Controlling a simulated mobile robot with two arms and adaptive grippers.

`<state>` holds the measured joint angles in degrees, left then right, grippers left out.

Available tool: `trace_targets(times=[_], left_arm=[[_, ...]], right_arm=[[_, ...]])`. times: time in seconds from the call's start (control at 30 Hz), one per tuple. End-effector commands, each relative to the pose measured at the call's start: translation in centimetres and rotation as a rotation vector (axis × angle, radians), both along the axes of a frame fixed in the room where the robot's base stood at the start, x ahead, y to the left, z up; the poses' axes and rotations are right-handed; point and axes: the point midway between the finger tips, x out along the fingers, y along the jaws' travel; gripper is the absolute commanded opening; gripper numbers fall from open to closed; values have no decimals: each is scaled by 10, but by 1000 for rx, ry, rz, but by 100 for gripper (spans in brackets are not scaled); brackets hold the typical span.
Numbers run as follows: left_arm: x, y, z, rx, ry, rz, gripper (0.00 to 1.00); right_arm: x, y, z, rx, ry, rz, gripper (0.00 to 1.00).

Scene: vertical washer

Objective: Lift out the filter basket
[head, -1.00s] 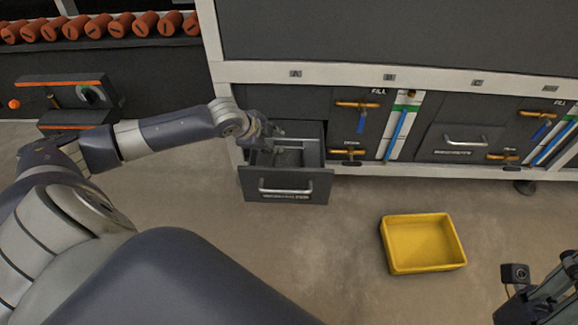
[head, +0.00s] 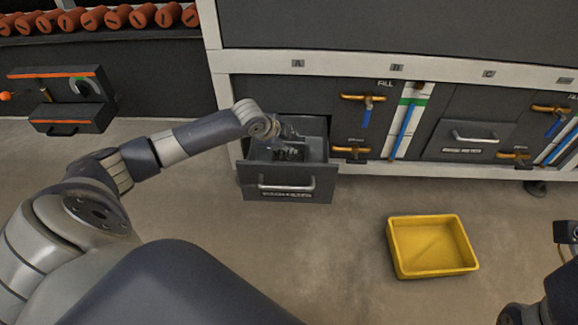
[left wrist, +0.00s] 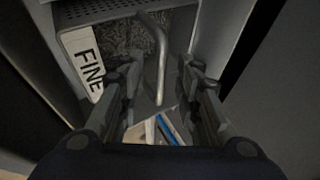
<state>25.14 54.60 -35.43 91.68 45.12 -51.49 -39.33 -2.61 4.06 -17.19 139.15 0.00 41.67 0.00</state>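The open drawer (head: 255,193) juts from the lower left of the machine front, with a silver handle on its face. My left gripper (head: 288,148) is down in it, and the arm hides part of the inside. In the left wrist view the filter basket (left wrist: 117,38) shows mesh, a perforated dark rim and a white label reading FINE. Its curved metal handle (left wrist: 160,62) stands up between the two fingers of my left gripper (left wrist: 161,82). The fingers are apart, with a gap on both sides of the handle. My right gripper's fingers do not show.
A yellow tray (head: 432,247) lies empty on the floor to the right of the drawer. Orange valve handles (head: 362,97) and a shut drawer (head: 466,138) are further along the machine front. The floor between drawer and tray is clear.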

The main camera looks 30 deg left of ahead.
Motion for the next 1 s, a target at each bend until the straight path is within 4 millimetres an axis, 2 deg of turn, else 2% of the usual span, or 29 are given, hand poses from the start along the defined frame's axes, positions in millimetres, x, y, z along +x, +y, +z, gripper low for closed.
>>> trace_targets(times=[0.1, 0.4, 0.53, 0.57, 1.0], left_arm=[[6, 0, -9, 0, -1, 0, 31], [7, -1, -9, 1, 0, -1, 31], [7, 0, -9, 1, 0, -1, 2], [7, 0, -9, 1, 0, -1, 0], [7, 0, -7, 1, -2, 0, 0]], right_arm=[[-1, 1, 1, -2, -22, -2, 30], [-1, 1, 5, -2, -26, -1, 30], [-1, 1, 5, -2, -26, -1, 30], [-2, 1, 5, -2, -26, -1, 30], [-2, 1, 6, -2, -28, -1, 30]])
